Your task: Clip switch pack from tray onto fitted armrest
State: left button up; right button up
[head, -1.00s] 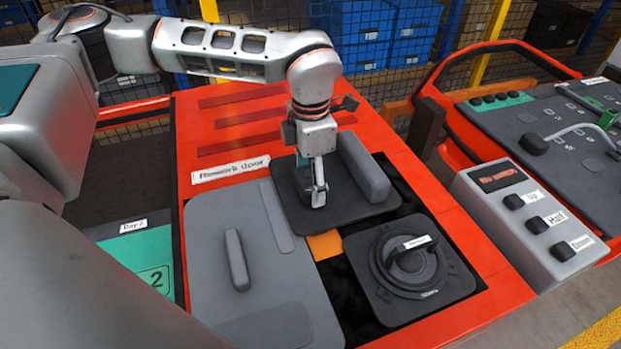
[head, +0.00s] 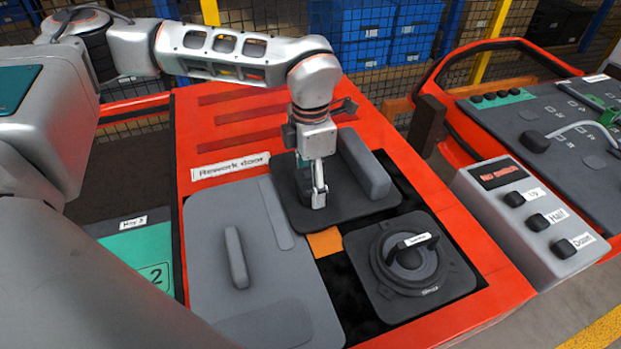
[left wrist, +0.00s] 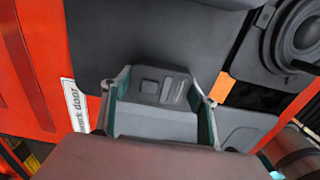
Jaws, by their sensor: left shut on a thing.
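My left gripper (head: 318,193) points down over a dark plate (head: 295,207) on the red door bench. In the left wrist view my left gripper (left wrist: 158,95) has its two fingers closed on the sides of a grey switch pack (left wrist: 155,122), which has small raised keys on its end. The pack is mostly hidden by the gripper in the head view. A raised long grey block (head: 366,168), which looks like the armrest, runs along the right of the plate. I cannot tell whether the pack touches the plate. My right gripper is not in view.
A grey panel with a handle (head: 236,258) lies at the front left of the bench. A dark round knob unit (head: 408,262) is at the front right, beside an orange patch (head: 325,242). A button box (head: 525,220) and another red-framed station (head: 570,130) stand to the right.

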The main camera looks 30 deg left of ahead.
pick_arm(q)
jog(key=shift+o, duration=0.2)
jog(key=shift+s+a+f, duration=0.1)
jog(key=shift+s+f, duration=0.15)
jog(key=shift+f, duration=0.9)
jog(key=shift+c, duration=0.6)
jog(key=o, duration=1.6)
jog(key=shift+w+f, duration=0.1)
jog(key=shift+w, duration=0.15)
jog(key=shift+r, duration=0.2)
notch_tip(320, 180, up, 12)
jog(key=shift+r, duration=0.1)
